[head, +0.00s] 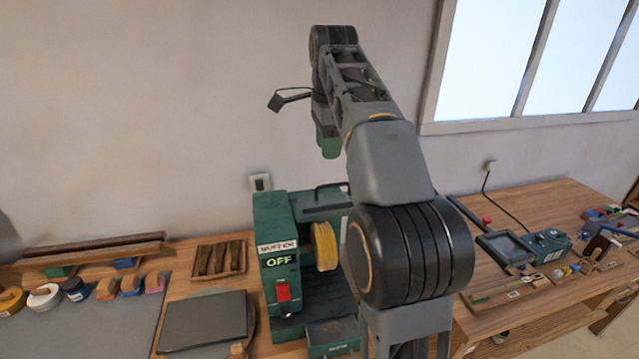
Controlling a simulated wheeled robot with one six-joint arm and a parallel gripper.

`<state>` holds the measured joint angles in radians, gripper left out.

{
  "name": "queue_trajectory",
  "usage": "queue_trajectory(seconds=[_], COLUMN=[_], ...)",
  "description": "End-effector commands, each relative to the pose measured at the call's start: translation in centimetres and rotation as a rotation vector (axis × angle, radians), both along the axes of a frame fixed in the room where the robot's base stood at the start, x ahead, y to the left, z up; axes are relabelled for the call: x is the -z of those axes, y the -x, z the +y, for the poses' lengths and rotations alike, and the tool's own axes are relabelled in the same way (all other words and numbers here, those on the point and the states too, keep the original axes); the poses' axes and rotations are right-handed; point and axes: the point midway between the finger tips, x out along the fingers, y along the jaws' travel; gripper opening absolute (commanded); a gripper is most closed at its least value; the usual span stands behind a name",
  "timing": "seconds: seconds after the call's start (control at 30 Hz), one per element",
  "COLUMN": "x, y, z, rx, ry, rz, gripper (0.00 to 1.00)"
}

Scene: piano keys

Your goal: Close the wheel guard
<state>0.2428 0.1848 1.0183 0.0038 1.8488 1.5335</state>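A green bench machine (279,240) stands on the wooden bench at the centre, with a sign reading OFF and a red switch (283,291) on its front. A yellow wheel (325,246) is mounted at its right side. A dark bar with a flat panel (323,192), which looks like the wheel guard, sits above the wheel; its right part is hidden by my arm, and I cannot tell its exact angle. My gripper (328,148) hangs above and behind the machine, apart from it. Its fingers are too small and unclear to tell open from shut.
A dark flat plate (203,321) and a wooden tray (219,260) lie left of the machine. Several tape rolls (75,289) stand farther left. A green control box (547,246) and small tools lie on the right bench. My arm hides the bench right of the wheel.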

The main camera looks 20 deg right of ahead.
Motion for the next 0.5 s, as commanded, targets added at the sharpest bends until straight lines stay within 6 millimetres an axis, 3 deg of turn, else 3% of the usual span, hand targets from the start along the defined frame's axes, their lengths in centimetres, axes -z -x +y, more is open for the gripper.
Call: queue_trajectory(seconds=[0.03, 0.2, 0.5], x=[1.4, 4.4, 7.9], y=[0.0, -0.3, -0.7], z=[0.0, -0.2, -0.2], rx=[0.000, 0.001, 0.001], ry=[-0.001, 0.000, 0.000], rz=[0.003, 0.002, 0.000], gripper=[0.36, 0.36, 0.36])
